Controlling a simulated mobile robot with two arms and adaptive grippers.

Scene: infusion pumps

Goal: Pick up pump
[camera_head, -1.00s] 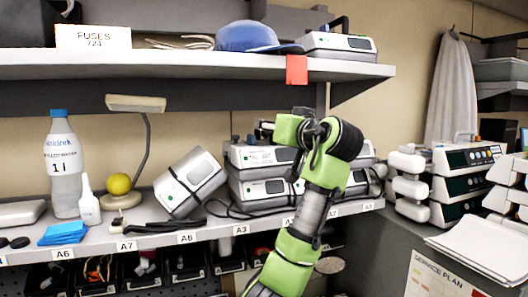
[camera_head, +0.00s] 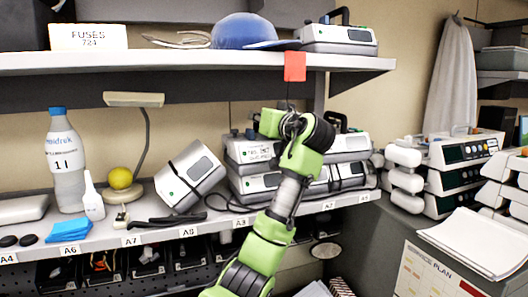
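Several grey-white pumps are in view. One pump (camera_head: 190,175) leans tilted on the lower shelf with a black strap around it. Stacked pumps (camera_head: 258,184) stand to its right, partly hidden behind my arm. Another pump (camera_head: 338,40) lies on the upper shelf. The one green and black arm in view rises from the bottom, left of centre, and seems to be my left. Its gripper end (camera_head: 290,126) is in front of the stack; the fingers are mostly hidden, and I cannot tell whether they touch a pump. My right gripper is not in view.
The upper shelf edge (camera_head: 150,63) is above the arm, with a red tag (camera_head: 294,66) hanging from it. More stacked devices (camera_head: 462,152) and papers (camera_head: 475,240) are at right.

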